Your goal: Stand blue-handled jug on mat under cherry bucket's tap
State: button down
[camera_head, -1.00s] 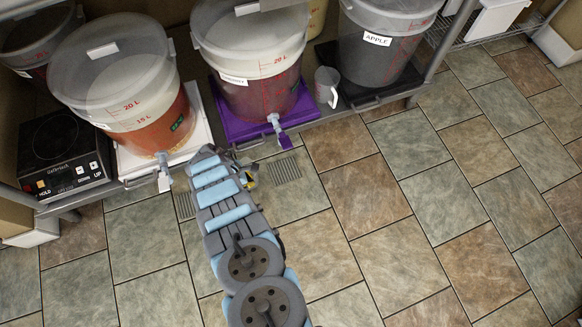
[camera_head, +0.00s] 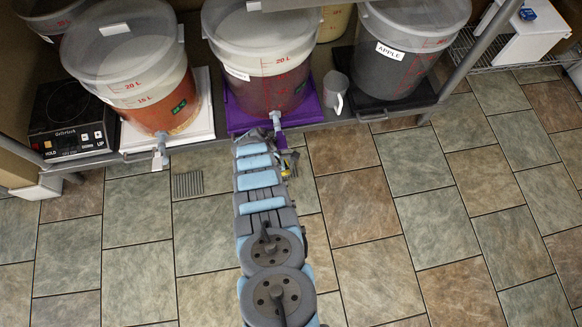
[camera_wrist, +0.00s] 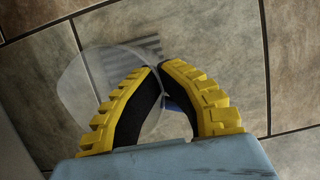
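The cherry bucket (camera_head: 262,85), red-filled, with a partly hidden label, stands on a purple mat (camera_head: 238,119). Its tap (camera_head: 277,123) hangs over the mat's front edge. My gripper (camera_wrist: 166,72) has yellow-backed fingers closed in around a blue piece (camera_wrist: 176,104), which looks like the jug's handle. The clear body of the blue-handled jug (camera_wrist: 84,92) shows beyond and left of the fingers, over floor tiles and a drain grate. In the head view the gripper (camera_head: 289,164) is just in front of the cherry tap, mostly hidden by my arm; the jug cannot be made out there.
Another jug (camera_head: 337,92) with a white handle stands right of the cherry bucket. An orange-filled bucket (camera_head: 140,75) on a white mat (camera_head: 128,140) is at left, beside a hotplate (camera_head: 68,125). The apple bucket (camera_head: 390,65) is at right. Floor in front is clear.

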jog(key=shift+s+a+f, duration=0.15)
jog(key=shift+a+f, duration=0.25)
jog(key=shift+f, duration=0.3)
jog(key=shift+d+r, duration=0.1)
jog(key=shift+r, duration=0.05)
jog(key=shift+w, duration=0.2)
jog(key=c, duration=1.2)
grip_release()
jog(key=shift+s, duration=0.1)
jog(key=shift+c, duration=0.2)
jog(key=p+v, duration=0.2)
jog(key=v, duration=0.1)
jog(key=shift+r, duration=0.1)
jog(key=a+b, duration=0.2)
jog(key=a, duration=1)
jog(key=shift+s, duration=0.5)
